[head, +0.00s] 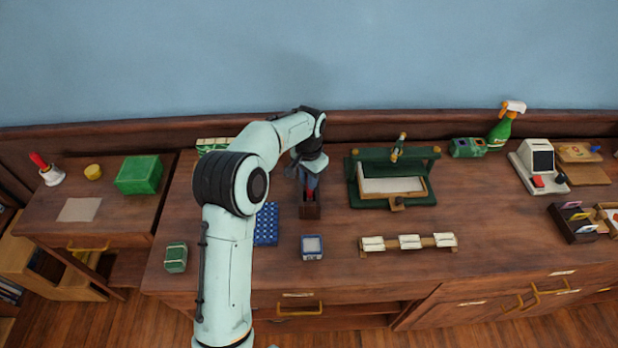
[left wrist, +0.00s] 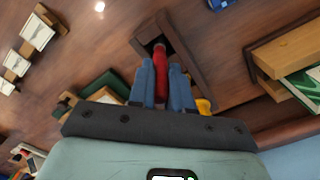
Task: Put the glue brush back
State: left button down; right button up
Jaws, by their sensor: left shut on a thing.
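My left gripper (head: 309,180) is shut on the red-handled glue brush, which also shows in the left wrist view as a red shaft (left wrist: 160,60) between the blue fingers. A small dark wooden holder (head: 310,212) with a square opening stands on the desk directly below the gripper. In the left wrist view the brush's far end lines up with the opening of the holder (left wrist: 190,52). I cannot tell how deep the brush sits in it, and its lower end is hidden. My right gripper is not in view.
A green press (head: 433,198) stands right of the holder. A small pale-topped block (head: 312,247) and a blue dotted mat (head: 266,224) lie in front. A card rail (head: 408,243) is at front right. A box of green-white items (head: 214,145) is behind left.

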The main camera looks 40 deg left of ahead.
pick_arm(q)
jog(key=c, duration=1.1)
grip_release()
jog(key=shift+s, duration=0.1)
jog(key=shift+o, duration=0.2)
notch_tip(320, 180, up, 11)
jog(key=shift+r+p, duration=0.2)
jog(key=shift+p, duration=0.65)
jog(key=shift+r, duration=0.4)
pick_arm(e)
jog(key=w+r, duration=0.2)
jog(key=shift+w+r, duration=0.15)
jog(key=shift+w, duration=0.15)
